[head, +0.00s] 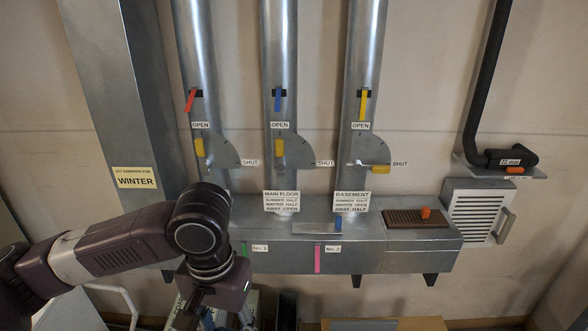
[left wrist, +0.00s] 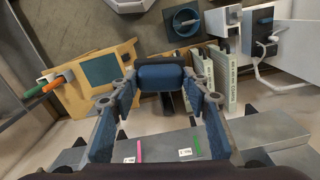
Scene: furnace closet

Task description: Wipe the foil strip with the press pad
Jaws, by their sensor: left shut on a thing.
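My left gripper (head: 205,315) is low at the bottom edge of the head view, in front of the metal box, with its fingertips hard to see. In the left wrist view, the left gripper (left wrist: 160,88) is shut on a blue block with a dark grey part below it, which looks like the press pad (left wrist: 160,76). The pad is clear of the metal box. A flat, pale metal strip, probably the foil strip (head: 310,228), lies on top of the box, with a small blue piece at its right end. My right gripper is not in view.
A wooden board (left wrist: 95,85) and binders (left wrist: 225,80) stand below. A white louvred vent (head: 475,217) is at right.

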